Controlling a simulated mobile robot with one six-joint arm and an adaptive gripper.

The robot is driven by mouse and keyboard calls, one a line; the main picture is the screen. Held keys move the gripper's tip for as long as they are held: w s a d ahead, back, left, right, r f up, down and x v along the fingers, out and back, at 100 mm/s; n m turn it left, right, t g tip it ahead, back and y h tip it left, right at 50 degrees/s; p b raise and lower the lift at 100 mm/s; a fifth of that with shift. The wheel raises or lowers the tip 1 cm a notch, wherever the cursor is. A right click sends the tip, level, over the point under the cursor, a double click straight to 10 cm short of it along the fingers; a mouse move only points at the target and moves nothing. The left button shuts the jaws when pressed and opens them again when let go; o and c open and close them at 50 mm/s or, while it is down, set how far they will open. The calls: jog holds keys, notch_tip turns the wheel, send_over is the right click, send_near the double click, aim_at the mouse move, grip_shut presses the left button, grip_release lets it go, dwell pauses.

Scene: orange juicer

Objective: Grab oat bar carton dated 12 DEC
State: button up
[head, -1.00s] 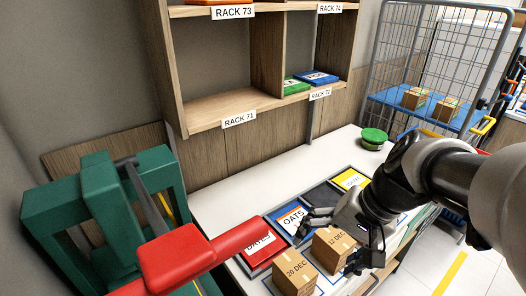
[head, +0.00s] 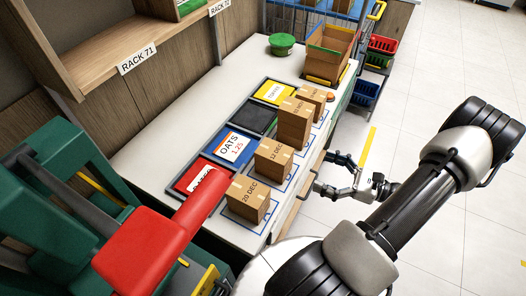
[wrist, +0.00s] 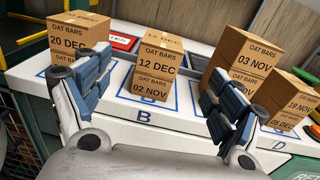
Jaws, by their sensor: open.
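The oat bar carton marked 12 DEC (wrist: 158,61) is a brown box lying on top of a carton marked 02 NOV (wrist: 150,87), in the bay marked B. In the head view the 12 DEC carton (head: 274,152) stands near the front edge of the counter, with the blue OATS tile behind it. My gripper (head: 329,174) is off the counter's front edge, apart from the cartons. In the wrist view its open fingers (wrist: 158,75) frame the 12 DEC stack, with nothing between them. The lower fingers hide part of the counter.
A 20 DEC carton (wrist: 74,38) stands left of the stack. A 03 NOV carton (wrist: 245,58) and a 19 NOV carton (wrist: 294,96) stand to its right on other cartons. A red handle (head: 150,240) is in the left foreground. The floor (head: 450,80) to the right is clear.

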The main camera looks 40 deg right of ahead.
jog(key=b, duration=0.1)
send_near(275, 150)
jog(key=shift+m+t+h, duration=0.4)
jog(key=x, duration=0.2)
jog(key=f+x, duration=0.1)
jog(key=x, duration=0.1)
jog(key=shift+w+a, duration=0.3)
jog(key=shift+a, duration=0.1)
jog(key=shift+b+x, duration=0.6)
jog(key=shift+x, duration=2)
jog(key=shift+a, duration=0.1)
jog(key=shift+c, duration=0.2)
jog(key=c, duration=1.2)
